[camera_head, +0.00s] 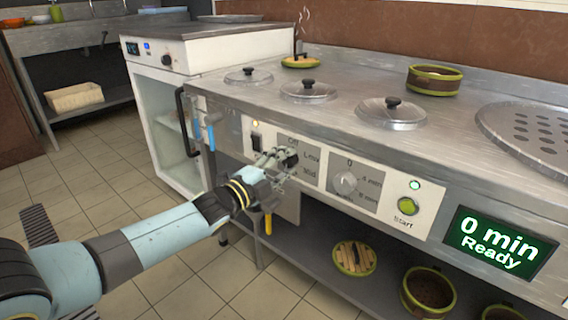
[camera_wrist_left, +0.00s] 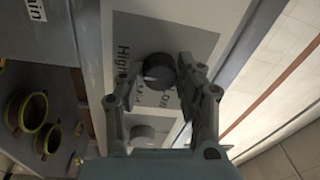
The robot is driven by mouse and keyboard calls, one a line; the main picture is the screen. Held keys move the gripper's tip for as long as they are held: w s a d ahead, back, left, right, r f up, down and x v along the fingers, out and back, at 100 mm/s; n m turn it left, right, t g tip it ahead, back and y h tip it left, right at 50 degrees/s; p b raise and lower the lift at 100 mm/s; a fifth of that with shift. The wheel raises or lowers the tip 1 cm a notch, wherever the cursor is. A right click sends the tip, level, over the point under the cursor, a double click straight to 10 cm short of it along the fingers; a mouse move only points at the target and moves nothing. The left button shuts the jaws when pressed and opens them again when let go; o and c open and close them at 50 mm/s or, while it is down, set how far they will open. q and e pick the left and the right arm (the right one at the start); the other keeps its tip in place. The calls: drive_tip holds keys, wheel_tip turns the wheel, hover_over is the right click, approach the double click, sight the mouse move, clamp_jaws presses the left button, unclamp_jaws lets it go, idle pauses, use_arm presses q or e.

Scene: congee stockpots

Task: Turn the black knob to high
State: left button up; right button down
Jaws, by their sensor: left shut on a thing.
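The black knob (camera_head: 291,158) is on the white control panel of the steel counter, on a grey plate. The fingers are shut on the knob. I cannot tell for sure which label it points at. My right gripper is out of view.
Right of the knob are a grey timer dial (camera_head: 345,184), a green Start button (camera_head: 408,206) and a display (camera_head: 499,242) reading "0 min Ready". A black switch (camera_head: 256,142) is close on the left. Lidded pots (camera_head: 307,91) are set into the countertop. Bowls stand on the shelf below.

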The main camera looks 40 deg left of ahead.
use_arm(q)
drive_tip(key=shift+f, duration=0.1)
drive_tip(key=o, duration=1.1)
drive_tip(key=shift+o, duration=0.2)
drive_tip(key=s+a, duration=0.1)
drive_tip(key=s, duration=1.1)
drive_tip(key=shift+a+f, duration=0.15)
drive_tip(key=shift+f, duration=0.2)
